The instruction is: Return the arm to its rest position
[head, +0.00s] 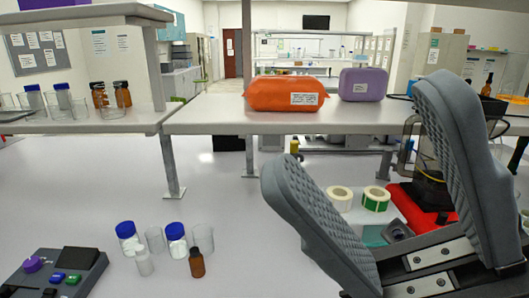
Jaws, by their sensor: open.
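My gripper (356,132) fills the lower right of the head view, close to the camera. Its two grey ribbed fingers are spread wide apart and tilt up to the left. Nothing is held between them. The metal finger mounts show at the bottom edge, and the rest of my arm is out of view. The fingers hide part of the bench and some items behind them.
An orange bag (286,93) and a purple bag (363,84) lie on the raised shelf (215,112). Blue-capped jars (128,236), beakers and a brown bottle (196,262) stand lower left, beside a control box (60,275). Label rolls (376,199) and a red-based device (425,205) sit behind my gripper.

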